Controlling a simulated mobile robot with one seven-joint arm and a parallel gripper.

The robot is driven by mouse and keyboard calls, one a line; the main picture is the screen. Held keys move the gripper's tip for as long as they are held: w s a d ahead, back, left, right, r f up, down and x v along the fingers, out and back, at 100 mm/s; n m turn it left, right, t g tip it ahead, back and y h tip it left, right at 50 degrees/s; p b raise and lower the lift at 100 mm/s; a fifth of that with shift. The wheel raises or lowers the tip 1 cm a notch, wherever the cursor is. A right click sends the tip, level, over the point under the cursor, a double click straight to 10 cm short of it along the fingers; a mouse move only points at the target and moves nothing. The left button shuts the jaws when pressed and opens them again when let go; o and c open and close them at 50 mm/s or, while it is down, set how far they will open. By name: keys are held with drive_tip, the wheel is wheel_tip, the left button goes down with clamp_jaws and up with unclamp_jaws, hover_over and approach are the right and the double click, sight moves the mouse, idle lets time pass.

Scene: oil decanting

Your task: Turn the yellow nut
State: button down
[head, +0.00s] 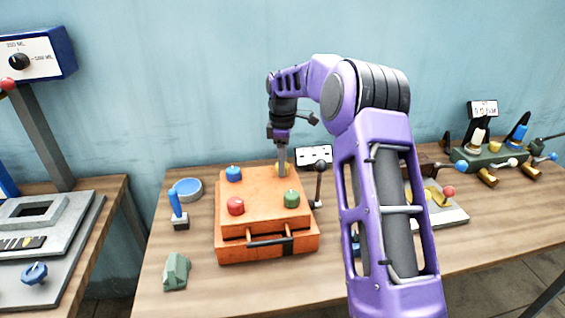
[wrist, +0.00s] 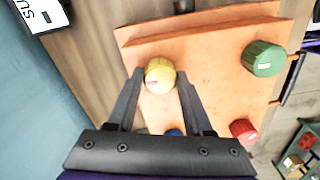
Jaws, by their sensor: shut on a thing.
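The yellow nut (wrist: 160,76) sits on the top face of the orange box (head: 259,184), at its back right corner in the head view. My gripper (wrist: 158,80) points down at it, with one finger on each side of the nut in the wrist view. The gripper is shut on the nut. In the head view the fingers (head: 282,165) partly hide the yellow nut (head: 277,169).
The same box carries a blue nut (head: 233,173), a red nut (head: 235,206) and a green nut (head: 291,199). A black-knobbed lever (head: 319,180) stands close at the right. A blue-handled tool (head: 177,207) and a green block (head: 176,271) are at the left.

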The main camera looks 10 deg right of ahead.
drive_tip(key=shift+w+r+n, duration=0.1)
drive_tip(key=shift+n, duration=0.4)
drive_tip(key=shift+c, duration=1.5)
unclamp_jaws()
wheel_tip(320, 180, up, 17)
drive_tip(key=shift+r, duration=0.2)
